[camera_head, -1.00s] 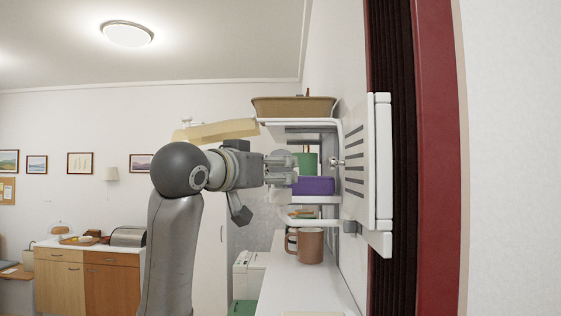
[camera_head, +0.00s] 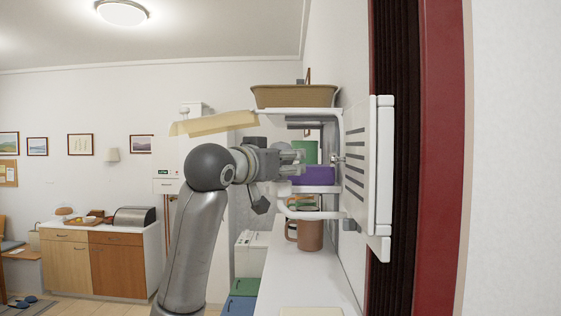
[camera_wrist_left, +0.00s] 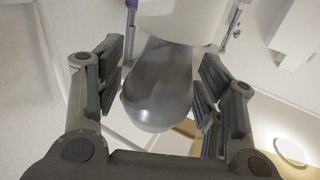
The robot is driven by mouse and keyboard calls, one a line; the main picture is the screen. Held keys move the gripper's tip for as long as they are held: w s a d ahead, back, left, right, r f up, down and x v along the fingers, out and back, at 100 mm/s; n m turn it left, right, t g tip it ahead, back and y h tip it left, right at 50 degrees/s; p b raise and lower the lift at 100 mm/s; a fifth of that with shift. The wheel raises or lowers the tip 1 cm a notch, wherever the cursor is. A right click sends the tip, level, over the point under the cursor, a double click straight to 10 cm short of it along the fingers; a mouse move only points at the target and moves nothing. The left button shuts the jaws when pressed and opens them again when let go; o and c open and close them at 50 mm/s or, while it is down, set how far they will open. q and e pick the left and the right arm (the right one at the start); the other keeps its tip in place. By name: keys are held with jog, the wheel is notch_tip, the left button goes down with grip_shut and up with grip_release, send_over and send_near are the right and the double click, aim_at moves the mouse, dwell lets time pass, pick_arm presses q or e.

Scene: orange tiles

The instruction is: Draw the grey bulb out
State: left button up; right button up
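The grey bulb (camera_wrist_left: 158,92) is glossy and rounded, and fills the middle of the left wrist view. Its narrower end meets a white body (camera_wrist_left: 185,18) at the top of that view. My left gripper (camera_wrist_left: 160,92) has one finger on each side of the bulb. The fingers stand apart, with narrow gaps seeming to show beside the bulb. In the head view my left gripper (camera_head: 296,158) reaches right to the open white wall shelf unit (camera_head: 298,113); I cannot make out the bulb there. My right gripper is in neither view.
A purple box (camera_head: 318,175) and a green item (camera_head: 305,151) are on the shelf just beyond the gripper. A tan basket (camera_head: 292,97) stands on top. A slatted white panel (camera_head: 357,165) is at the right. A brown mug (camera_head: 309,234) stands on the white counter (camera_head: 295,280) below.

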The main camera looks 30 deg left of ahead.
pick_arm(q)
jog(key=c, duration=0.6)
jog(key=shift+c, duration=0.2)
jog(key=shift+r, duration=0.1)
